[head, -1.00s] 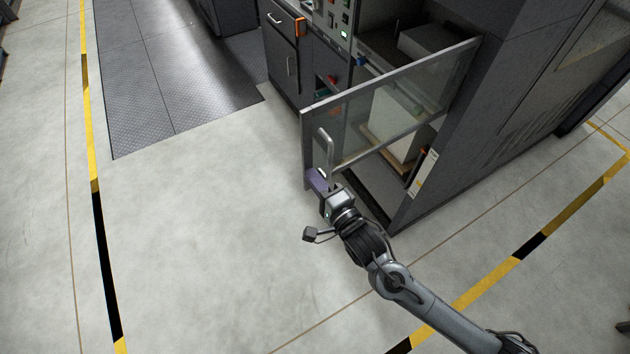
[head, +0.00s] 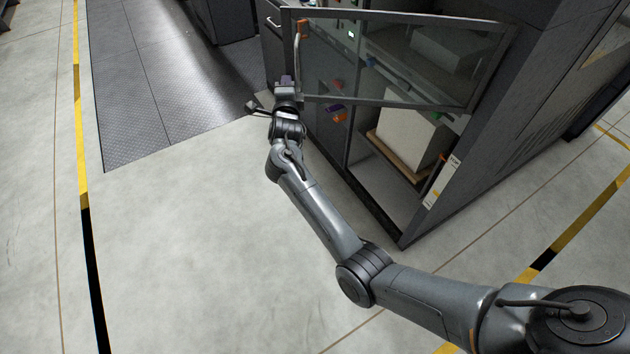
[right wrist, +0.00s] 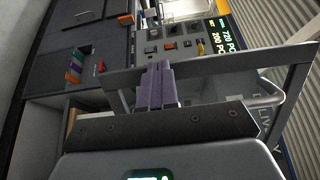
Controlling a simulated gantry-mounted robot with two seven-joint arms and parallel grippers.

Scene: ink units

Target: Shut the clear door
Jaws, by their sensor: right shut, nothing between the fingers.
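The clear door (head: 400,58) is a see-through panel in a grey frame, standing partly open in front of the machine. It is hinged at its right side. Its pale bar handle (head: 299,55) runs along the free left edge. My right gripper (head: 287,82) is at the lower left corner of the door, close to the handle, with no thing held. In the right wrist view its purple fingers (right wrist: 156,86) are together and overlap the door frame (right wrist: 215,66); whether they touch it I cannot tell. My left gripper is in no view.
The dark machine (head: 470,165) has an open bay with a white block (head: 405,135) on a wooden board behind the door. A control panel (right wrist: 180,45) with buttons and a display is beside it. Open concrete floor (head: 200,250) lies to the left.

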